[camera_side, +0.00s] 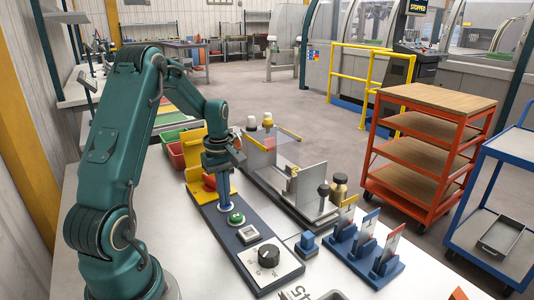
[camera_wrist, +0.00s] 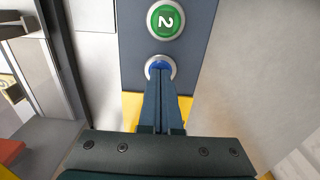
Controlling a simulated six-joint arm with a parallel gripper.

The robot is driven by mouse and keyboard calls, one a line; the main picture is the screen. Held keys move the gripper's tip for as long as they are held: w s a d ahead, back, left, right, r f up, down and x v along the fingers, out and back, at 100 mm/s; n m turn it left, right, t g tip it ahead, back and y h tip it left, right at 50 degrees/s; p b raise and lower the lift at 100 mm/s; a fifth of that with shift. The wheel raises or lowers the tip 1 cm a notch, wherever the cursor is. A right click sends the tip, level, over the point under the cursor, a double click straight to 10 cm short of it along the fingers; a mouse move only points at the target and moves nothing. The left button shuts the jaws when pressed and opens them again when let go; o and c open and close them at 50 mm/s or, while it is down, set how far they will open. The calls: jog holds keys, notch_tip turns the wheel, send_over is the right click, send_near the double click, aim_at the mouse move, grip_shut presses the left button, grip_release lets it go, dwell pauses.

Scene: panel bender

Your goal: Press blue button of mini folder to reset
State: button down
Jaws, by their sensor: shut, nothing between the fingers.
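The control panel (camera_side: 233,241) is a long dark strip on the white table. Its blue button (camera_wrist: 158,65), in a silver ring, shows just beyond my fingertips in the wrist view, partly covered by them. My gripper (camera_wrist: 161,78) is shut and empty, pointing down at the blue button; I cannot tell whether the tips touch it. In the side view, my gripper (camera_side: 225,195) is over the panel, and the blue button (camera_side: 225,207) shows right below it. The green button (camera_wrist: 166,19), marked 2, is next to the blue one and also shows in the side view (camera_side: 236,218).
A red button (camera_side: 209,182) on a yellow mount (camera_side: 194,150) is close beside my gripper. The mini folder (camera_side: 300,190) stands to the right, with a blue card stand (camera_side: 362,262) nearer.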

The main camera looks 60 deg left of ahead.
jog(key=shift+s+d+f, duration=0.1)
jog(key=shift+s+f, duration=0.05)
jog(key=shift+f, duration=0.35)
notch_tip(320, 180, up, 15)
dwell(1.8)
